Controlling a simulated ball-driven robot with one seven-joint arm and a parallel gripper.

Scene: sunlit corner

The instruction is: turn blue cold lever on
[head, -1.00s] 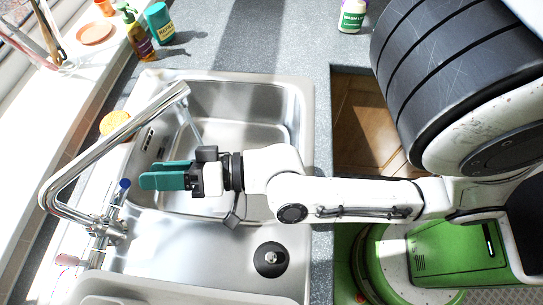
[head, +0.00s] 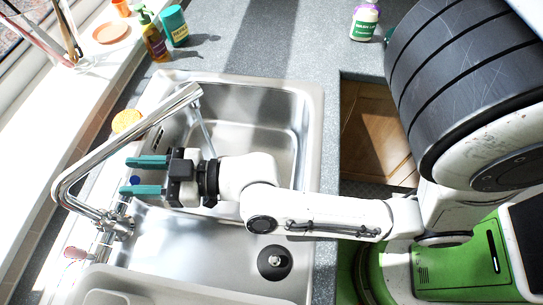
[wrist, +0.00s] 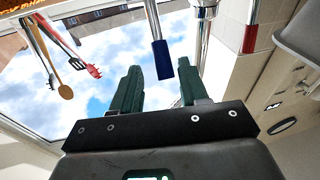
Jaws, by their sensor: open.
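The blue cold lever (head: 135,181) shows as a small blue tip on the tap's far side in the head view. In the wrist view the blue lever (wrist: 162,60) hangs on a metal stem between the fingertips, with gaps on both sides. My gripper (head: 127,176) is open and empty, its two teal fingers spread around the lever and pointing left; it also shows in the wrist view (wrist: 160,72). The chrome tap (head: 130,137) arches over the sink. Whether a finger touches the lever cannot be told.
The red lever (wrist: 249,38) stands to the right in the wrist view. The tap's spout passes close by my gripper. The steel sink (head: 313,150) lies below, with a black drain plug (head: 274,262). A yellow sponge (head: 127,121) and bottles (head: 174,25) stand behind.

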